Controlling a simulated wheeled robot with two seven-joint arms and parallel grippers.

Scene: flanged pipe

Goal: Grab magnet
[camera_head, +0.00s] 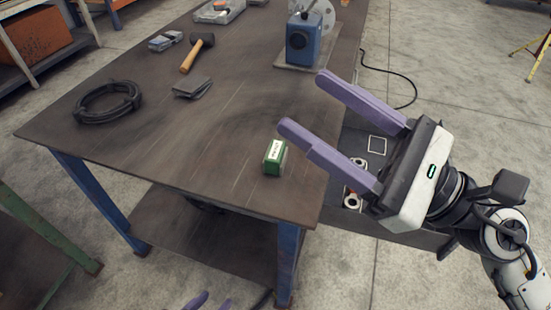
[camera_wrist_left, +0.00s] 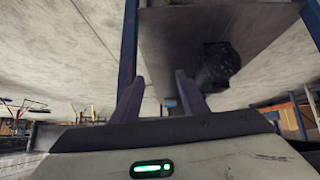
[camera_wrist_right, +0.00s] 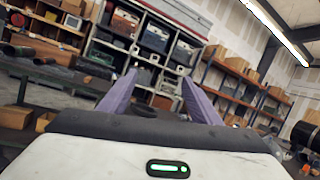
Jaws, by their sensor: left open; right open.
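The magnet is most likely the small green block (camera_head: 274,157) with a white label, standing near the front right edge of the table in the head view. My right gripper (camera_head: 300,100) is open and empty, its purple fingers reaching left over the table's right edge, above and right of the block. It also shows open in the right wrist view (camera_wrist_right: 157,88). My left gripper (camera_head: 200,300) shows only its fingertips at the bottom edge of the head view, below the tabletop. In the left wrist view it is open and empty (camera_wrist_left: 160,92).
The dark table (camera_head: 200,130) carries a coiled black hose (camera_head: 107,103), a hammer (camera_head: 191,62), a grey pad (camera_head: 192,88) and a blue machine (camera_head: 303,40). An open drawer (camera_head: 377,160) with parts juts out under my right gripper. The table around the green block is clear.

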